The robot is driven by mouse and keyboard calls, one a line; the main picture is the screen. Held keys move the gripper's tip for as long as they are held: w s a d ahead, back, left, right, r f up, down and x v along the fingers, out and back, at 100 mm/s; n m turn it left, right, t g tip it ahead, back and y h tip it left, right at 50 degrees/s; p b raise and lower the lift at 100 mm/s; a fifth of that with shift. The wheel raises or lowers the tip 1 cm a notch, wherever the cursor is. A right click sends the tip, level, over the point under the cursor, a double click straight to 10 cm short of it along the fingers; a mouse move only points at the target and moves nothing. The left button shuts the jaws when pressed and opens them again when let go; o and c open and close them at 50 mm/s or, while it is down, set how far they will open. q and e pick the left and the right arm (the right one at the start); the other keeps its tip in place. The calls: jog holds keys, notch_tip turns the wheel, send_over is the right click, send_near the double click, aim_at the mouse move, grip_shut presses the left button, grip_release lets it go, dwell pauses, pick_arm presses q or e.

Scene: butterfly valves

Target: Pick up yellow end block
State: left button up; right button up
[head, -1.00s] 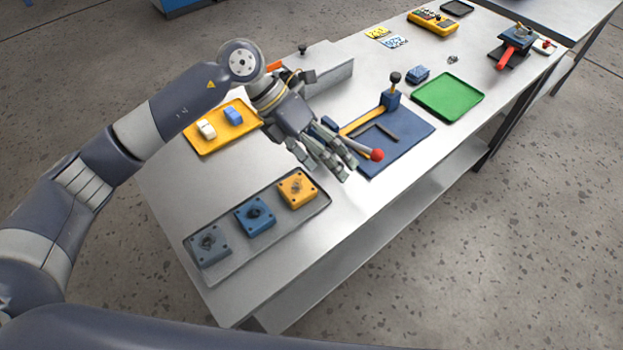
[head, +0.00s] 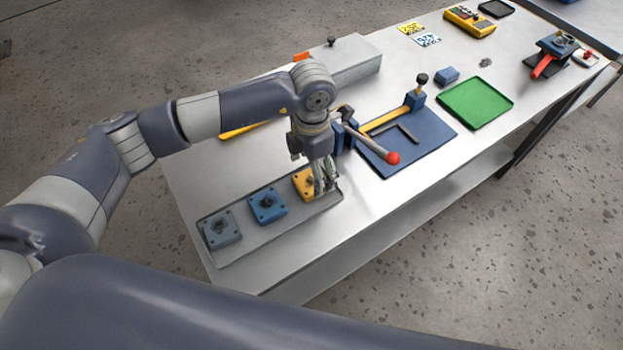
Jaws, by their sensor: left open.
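The yellow end block (head: 303,182) sits at the right end of a grey tray (head: 262,240), in a row with a blue block (head: 268,205) and a grey block (head: 221,229). My left gripper (head: 322,190) points down over the right side of the yellow block. Its fingers are open and cover part of that block, so I cannot tell whether they touch it. My right gripper is out of view.
A dark blue mat (head: 429,138) with a red-tipped lever (head: 393,158) lies just right of my gripper. A green tray (head: 475,103) is farther right. The table's front edge is close.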

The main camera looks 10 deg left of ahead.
aim_at(311, 180)
pick_arm(q)
jog(key=shift+f+p, duration=0.35)
jog(key=shift+f, duration=1.3)
jog(key=c, duration=1.4)
jog(key=shift+r, duration=0.1)
jog(key=shift+c, duration=0.2)
